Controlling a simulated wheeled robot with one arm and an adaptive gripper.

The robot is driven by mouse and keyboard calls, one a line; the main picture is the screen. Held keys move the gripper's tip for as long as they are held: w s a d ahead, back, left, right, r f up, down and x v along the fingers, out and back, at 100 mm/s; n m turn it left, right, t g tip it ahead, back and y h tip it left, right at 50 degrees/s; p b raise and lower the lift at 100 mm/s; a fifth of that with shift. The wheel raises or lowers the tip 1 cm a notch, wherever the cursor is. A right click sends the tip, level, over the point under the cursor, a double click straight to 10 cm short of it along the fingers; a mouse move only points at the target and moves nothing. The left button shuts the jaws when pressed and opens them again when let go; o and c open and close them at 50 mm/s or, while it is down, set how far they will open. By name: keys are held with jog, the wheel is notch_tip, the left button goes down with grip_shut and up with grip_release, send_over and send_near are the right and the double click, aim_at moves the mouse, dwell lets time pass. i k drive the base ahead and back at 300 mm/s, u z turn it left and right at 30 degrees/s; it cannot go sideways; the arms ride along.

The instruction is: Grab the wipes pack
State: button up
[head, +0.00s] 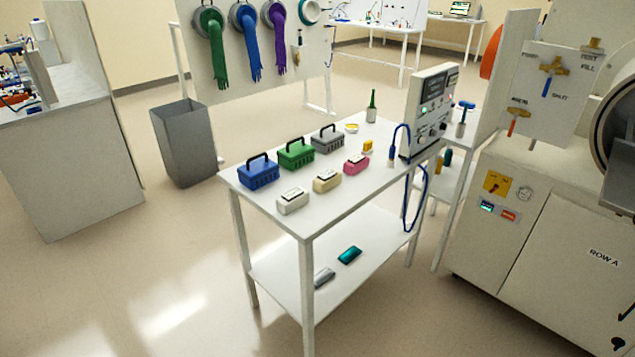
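Three small rounded packs with pale labels on top lie in a row along the front of the white table (265,205). They look like wipes packs: a white pack (292,201), a cream pack (327,181) and a pink pack (356,164). I cannot read their labels, so I cannot tell which one the task names. A teal pack-like item (349,255) and a grey one (324,277) lie on the table's lower shelf (300,255). My gripper is not in view.
Blue (258,172), green (296,154) and grey (327,139) handled boxes stand behind the packs. An instrument (430,105) with a hanging blue cable (408,200) stands at the table's right end. A grey bin (184,142) and a glovebox cabinet (540,230) flank the table. The floor in front is clear.

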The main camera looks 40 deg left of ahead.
aim_at(359, 163)
jog(key=u, duration=0.65)
jog(key=i, duration=0.45)
jog(key=u, duration=1)
jog(key=i, duration=1.25)
jog(key=u, duration=0.35)
